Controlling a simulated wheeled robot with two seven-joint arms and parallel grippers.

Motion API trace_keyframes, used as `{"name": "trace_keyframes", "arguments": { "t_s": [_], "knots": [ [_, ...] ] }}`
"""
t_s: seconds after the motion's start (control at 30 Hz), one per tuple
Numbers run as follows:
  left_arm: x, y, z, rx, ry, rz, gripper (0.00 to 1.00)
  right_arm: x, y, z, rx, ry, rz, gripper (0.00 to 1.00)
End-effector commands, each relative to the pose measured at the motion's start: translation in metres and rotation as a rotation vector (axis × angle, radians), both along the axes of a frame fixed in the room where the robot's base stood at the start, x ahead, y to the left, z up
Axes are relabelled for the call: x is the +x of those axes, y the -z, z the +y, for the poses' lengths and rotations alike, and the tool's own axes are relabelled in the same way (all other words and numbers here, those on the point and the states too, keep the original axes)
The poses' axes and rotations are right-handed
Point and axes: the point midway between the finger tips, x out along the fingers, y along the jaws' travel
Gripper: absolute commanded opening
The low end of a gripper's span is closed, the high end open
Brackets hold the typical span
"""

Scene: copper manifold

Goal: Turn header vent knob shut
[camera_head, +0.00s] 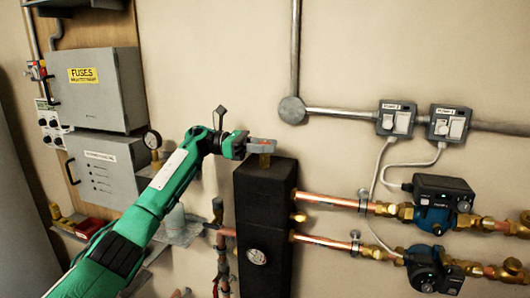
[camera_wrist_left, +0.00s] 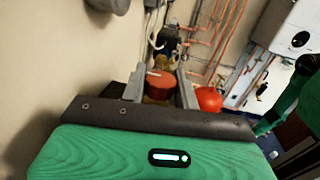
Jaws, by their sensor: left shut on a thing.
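The header is a tall black block (camera_head: 262,220) in the middle of the head view, with a round gauge (camera_head: 256,256) on its front. A brass stem (camera_head: 265,161) rises from its top. My left gripper (camera_head: 262,146) is at the top of this stem, coming from the left. In the left wrist view, the reddish-brown vent knob (camera_wrist_left: 160,86) sits between the two grey fingers of my left gripper (camera_wrist_left: 160,88), which are shut on it. In the head view the fingers mostly hide the knob. My right gripper is in neither view.
Copper pipes (camera_head: 330,200) run right from the header to two blue-and-black pumps (camera_head: 434,218). Two switch boxes (camera_head: 396,119) and a conduit (camera_head: 345,112) are on the wall. A grey fuse box (camera_head: 98,100) hangs at left. A red rounded object (camera_wrist_left: 208,98) shows in the wrist view.

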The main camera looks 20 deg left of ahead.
Motion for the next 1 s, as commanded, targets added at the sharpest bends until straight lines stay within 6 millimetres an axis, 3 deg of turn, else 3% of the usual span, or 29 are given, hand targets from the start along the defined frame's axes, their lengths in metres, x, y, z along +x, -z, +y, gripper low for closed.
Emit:
{"name": "trace_keyframes", "arguments": {
  "t_s": [0.27, 0.3, 0.4, 0.77, 0.93, 1.0],
  "knots": [
    [0.000, -0.001, 0.000, 0.000, 0.001, 0.000, 0.08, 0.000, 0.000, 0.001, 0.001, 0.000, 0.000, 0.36],
    [0.000, -0.001, 0.000, 0.000, 0.001, 0.000, 0.36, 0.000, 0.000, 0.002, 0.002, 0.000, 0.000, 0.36],
    [0.000, -0.001, 0.000, 0.000, 0.001, 0.000, 0.51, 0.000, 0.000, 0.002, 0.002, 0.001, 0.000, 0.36],
    [0.000, 0.001, 0.007, 0.000, -0.001, 0.000, 0.51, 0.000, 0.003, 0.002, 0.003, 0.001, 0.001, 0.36],
    [-0.003, 0.003, 0.036, 0.000, -0.003, 0.000, 0.51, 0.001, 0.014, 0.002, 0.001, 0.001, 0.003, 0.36],
    [-0.005, 0.003, 0.052, 0.001, -0.004, 0.000, 0.51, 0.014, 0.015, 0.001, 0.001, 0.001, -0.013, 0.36]
  ]
}}
